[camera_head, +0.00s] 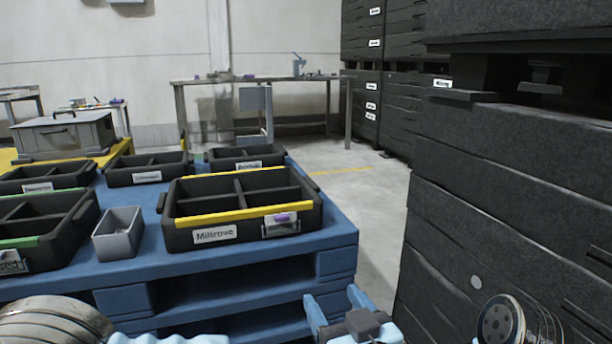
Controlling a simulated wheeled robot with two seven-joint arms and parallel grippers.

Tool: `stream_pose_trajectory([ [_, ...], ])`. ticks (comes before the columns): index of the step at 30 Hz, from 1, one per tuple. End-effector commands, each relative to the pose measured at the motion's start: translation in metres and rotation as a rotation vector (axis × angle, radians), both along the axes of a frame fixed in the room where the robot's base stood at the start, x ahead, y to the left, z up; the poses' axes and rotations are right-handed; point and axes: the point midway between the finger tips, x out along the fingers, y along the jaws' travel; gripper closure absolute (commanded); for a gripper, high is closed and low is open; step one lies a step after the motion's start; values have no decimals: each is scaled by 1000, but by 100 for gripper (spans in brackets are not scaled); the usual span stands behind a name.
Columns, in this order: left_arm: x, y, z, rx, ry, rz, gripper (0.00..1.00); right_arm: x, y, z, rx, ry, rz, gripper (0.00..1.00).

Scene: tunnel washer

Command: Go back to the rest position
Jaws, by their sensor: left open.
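My left gripper (338,305) is at the bottom centre of the head view, with its two blue fingers apart and nothing between them. It is in front of the blue pallet (290,262), low beside its near right corner. Part of my arm shows at the bottom left and another rounded part of me at the bottom right. My right gripper is not in view.
On the pallet stand a black divided tray (197,236) with yellow edges, a small grey box (118,236) and several other black trays. Stacked black crates (500,200) rise close on the right. Open floor (375,205) lies between. A workbench (265,79) stands behind.

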Motion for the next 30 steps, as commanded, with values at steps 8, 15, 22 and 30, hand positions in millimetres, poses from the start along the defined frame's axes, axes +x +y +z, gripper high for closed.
stream_pose_trajectory([
  [8,41,4,-25,-10,20,-60,34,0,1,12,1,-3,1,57],
  [15,87,16,-71,-32,91,-156,34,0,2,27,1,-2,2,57],
  [22,123,50,-166,-107,314,-290,34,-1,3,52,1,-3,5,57],
  [30,36,129,-337,-394,938,-403,34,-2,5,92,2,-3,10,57],
])
